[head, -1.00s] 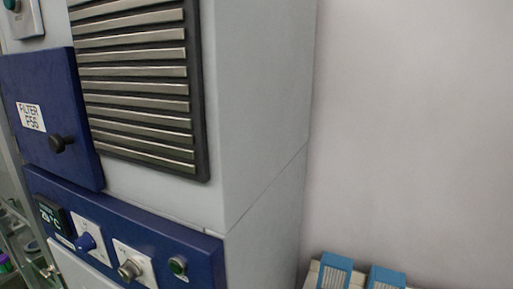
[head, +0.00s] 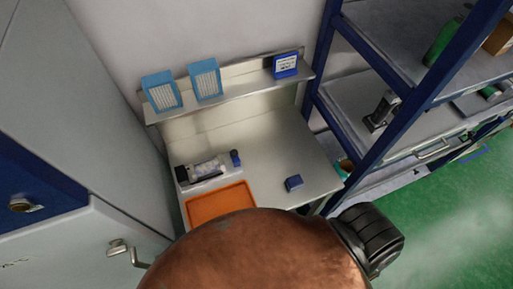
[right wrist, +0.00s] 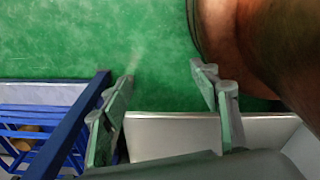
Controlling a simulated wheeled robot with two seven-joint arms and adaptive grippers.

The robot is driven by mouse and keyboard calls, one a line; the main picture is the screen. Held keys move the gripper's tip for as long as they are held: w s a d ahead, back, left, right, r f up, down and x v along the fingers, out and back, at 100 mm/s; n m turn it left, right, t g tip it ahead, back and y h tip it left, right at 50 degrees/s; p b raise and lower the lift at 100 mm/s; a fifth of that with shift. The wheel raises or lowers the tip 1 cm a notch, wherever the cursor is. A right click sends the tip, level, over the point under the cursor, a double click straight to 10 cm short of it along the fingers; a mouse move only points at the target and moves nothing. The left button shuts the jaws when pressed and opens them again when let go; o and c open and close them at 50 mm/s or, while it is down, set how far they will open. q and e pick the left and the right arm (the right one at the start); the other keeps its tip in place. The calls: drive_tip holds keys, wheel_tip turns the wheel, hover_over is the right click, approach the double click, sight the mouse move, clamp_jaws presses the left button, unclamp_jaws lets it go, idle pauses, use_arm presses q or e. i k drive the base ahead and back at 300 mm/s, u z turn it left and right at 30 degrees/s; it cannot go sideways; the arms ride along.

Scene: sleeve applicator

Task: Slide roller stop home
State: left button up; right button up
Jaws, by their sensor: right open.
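A small applicator-like device (head: 207,169) lies on the workbench in the head view, with a dark block at its left end and a pale roller-like middle. A small dark blue piece (head: 235,158) stands at its right end. It may be the roller stop, but it is too small to tell, and whether it touches the device is unclear. My right gripper (right wrist: 166,75) is open and empty in the right wrist view, with green floor between its fingertips. Neither gripper shows in the head view.
An orange tray (head: 221,203) and a small blue block (head: 293,184) sit on the workbench (head: 265,160). Blue-framed filters (head: 205,79) and a blue box (head: 286,65) stand on the ledge above. A grey cabinet (head: 75,245) is at left, a blue-framed rack (head: 375,125) at right.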

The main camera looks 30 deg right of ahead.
sight(233, 153)
drive_tip(key=z, duration=1.25)
drive_tip(key=k, duration=1.35)
drive_tip(key=u, duration=0.05)
drive_tip(key=i, duration=0.8)
drive_tip(key=u, duration=0.55)
